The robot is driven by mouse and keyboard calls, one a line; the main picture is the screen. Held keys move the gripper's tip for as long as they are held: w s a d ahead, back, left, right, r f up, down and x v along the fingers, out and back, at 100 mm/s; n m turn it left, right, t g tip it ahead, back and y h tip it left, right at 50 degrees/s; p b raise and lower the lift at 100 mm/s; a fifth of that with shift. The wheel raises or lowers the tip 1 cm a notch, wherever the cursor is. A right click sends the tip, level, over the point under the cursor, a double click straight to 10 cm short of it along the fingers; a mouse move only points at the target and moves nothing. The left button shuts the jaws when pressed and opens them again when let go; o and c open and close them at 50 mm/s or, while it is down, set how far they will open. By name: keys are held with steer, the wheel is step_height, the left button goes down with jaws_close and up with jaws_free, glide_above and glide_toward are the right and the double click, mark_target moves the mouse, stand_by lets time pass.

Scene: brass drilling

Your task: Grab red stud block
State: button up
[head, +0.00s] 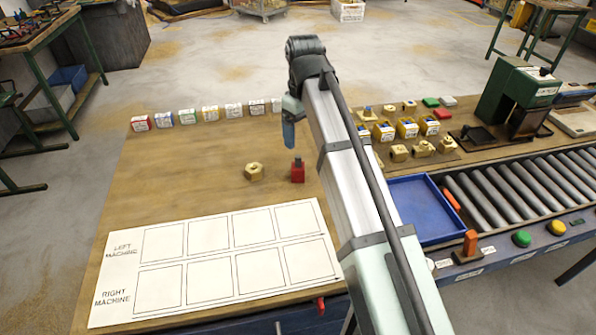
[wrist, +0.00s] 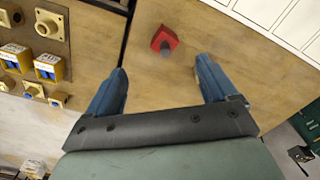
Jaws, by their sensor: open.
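The red stud block (head: 298,172) stands upright on the wooden table, with a dark stud on top. In the wrist view the red stud block (wrist: 164,40) lies ahead of the fingertips, between their lines and apart from them. My gripper (wrist: 162,80) is open and empty, with two blue fingers. In the head view my gripper (head: 289,130) hangs above and just behind the block, pointing down; part of it is hidden by my arm.
A brass hex fitting (head: 254,171) sits just left of the block. The white machine card (head: 215,262) lies in front. A row of small labelled boxes (head: 187,116) lines the back edge. A blue tray (head: 421,208) and roller conveyor (head: 520,185) are at right.

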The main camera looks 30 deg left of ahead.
mark_target(300, 158)
steer(key=f, duration=0.8)
steer(key=shift+s+a+f, duration=0.15)
steer(key=shift+s+f, duration=0.05)
steer(key=shift+s, duration=0.05)
steer(key=shift+a+f, duration=0.2)
steer(key=shift+f, duration=1.15)
steer(key=shift+a+f, duration=0.2)
steer(key=shift+f, duration=1.1)
steer(key=shift+c, duration=0.4)
jaws_close()
